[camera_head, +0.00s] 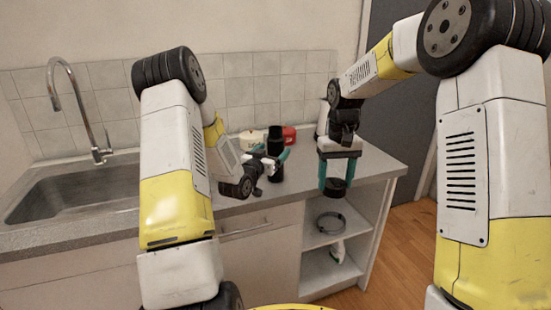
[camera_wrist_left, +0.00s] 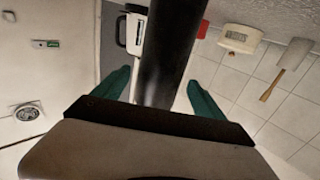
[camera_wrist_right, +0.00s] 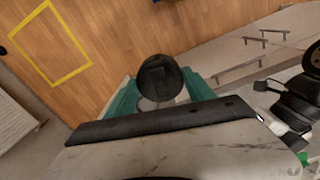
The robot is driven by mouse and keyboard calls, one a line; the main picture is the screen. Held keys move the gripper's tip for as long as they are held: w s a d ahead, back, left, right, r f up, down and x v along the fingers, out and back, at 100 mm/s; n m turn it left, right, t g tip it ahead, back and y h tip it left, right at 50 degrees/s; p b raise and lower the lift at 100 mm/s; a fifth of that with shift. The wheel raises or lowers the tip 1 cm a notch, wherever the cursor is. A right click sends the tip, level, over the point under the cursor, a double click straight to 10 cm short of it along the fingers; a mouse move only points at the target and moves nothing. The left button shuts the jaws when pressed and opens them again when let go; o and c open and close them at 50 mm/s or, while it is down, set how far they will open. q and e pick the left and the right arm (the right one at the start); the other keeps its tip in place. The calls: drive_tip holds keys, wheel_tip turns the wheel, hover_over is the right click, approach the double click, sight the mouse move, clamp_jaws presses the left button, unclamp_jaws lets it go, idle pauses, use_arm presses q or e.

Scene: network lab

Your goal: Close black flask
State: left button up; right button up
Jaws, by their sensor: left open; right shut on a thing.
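The black flask (camera_head: 275,146) stands upright on the counter near the tiled wall. It also shows in the left wrist view as a dark cylinder (camera_wrist_left: 168,50) running between the fingers. My left gripper (camera_head: 270,155) is open, with its teal fingers on either side of the flask; a gap shows beside it. My right gripper (camera_head: 337,172) is shut on a round black lid (camera_head: 335,188), held in front of the counter, right of the flask. In the right wrist view the lid (camera_wrist_right: 160,77) sits between the teal fingers. The flask's mouth cannot be made out.
A red object (camera_head: 289,135) and a cream device (camera_head: 251,138) stand behind the flask. A steel sink (camera_head: 75,187) with a tap (camera_head: 98,150) is at the left. Open shelves below the counter hold a coiled cable (camera_head: 331,222) and a white-green item (camera_head: 338,251).

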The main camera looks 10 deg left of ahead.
use_arm(q)
drive_tip(key=w, duration=0.2)
drive_tip(key=w+d, duration=0.1)
drive_tip(key=w, duration=0.2)
drive_tip(key=shift+f, duration=0.2)
drive_tip(key=shift+c, duration=0.4)
clamp_jaws()
drive_tip(key=shift+r, duration=0.1)
